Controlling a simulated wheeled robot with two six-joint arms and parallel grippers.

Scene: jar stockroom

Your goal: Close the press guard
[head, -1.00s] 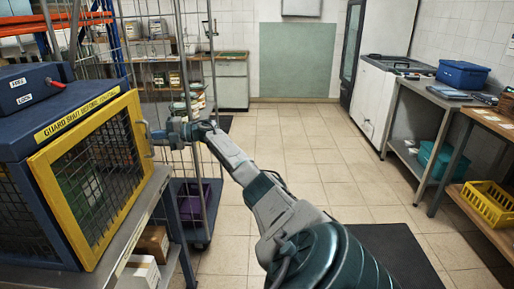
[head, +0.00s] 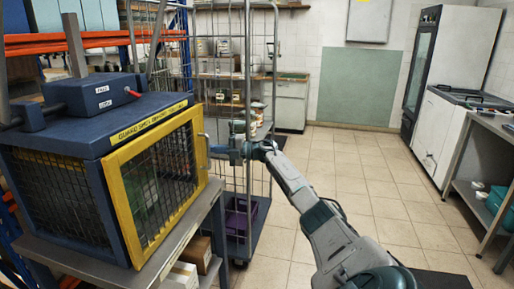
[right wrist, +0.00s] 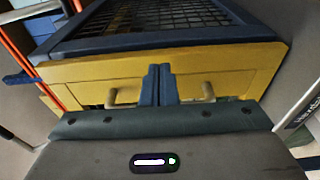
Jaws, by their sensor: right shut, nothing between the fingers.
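The press (head: 50,190) is a dark blue box with mesh sides on a metal bench at left in the head view. Its guard (head: 118,205), a yellow-framed mesh door, lies against or very close to the press front; I see no clear gap. The guard's handle (head: 205,150) is on its right edge. My right gripper (head: 214,150) is at that handle, shut and empty. In the right wrist view the shut fingers (right wrist: 160,84) stand in front of the yellow frame (right wrist: 235,62), between the handle's two ends (right wrist: 208,92). Contact is unclear. My left gripper is out of view.
A control box (head: 95,95) with a red lever and FREE and LOCK labels sits on the press. A wire cage trolley (head: 262,215) with a purple crate stands just beyond my right gripper. Boxes (head: 197,254) lie under the bench. The tiled floor at centre right is clear.

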